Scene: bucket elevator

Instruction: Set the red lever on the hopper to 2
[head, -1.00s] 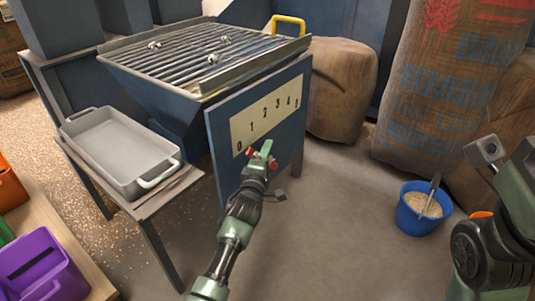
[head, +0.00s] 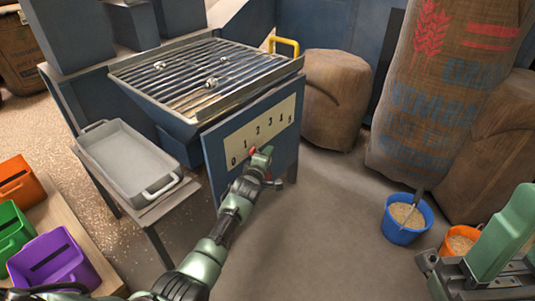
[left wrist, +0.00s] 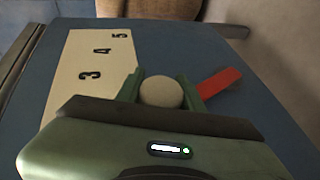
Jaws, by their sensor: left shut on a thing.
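The hopper (head: 205,88) is a blue bin under a metal grate. Its blue front panel carries a pale scale plate (head: 258,134) numbered 0 to 5; 3, 4 and 5 also show on the scale plate in the left wrist view (left wrist: 88,68). The red lever (left wrist: 219,83) slants up to the right from a pale round knob (left wrist: 161,92). My left gripper (head: 262,158) is shut on the knob, its green fingers on either side. In the head view, a red bit shows beside it, below about 1 to 2; the exact setting is unclear.
A grey tray (head: 88,133) sits on a stand left of the hopper. Orange, green and purple bins (head: 88,262) are at lower left. A blue bucket of grain (head: 388,225), an orange bucket (head: 447,245) and sacks (head: 395,150) stand right. The floor between is clear.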

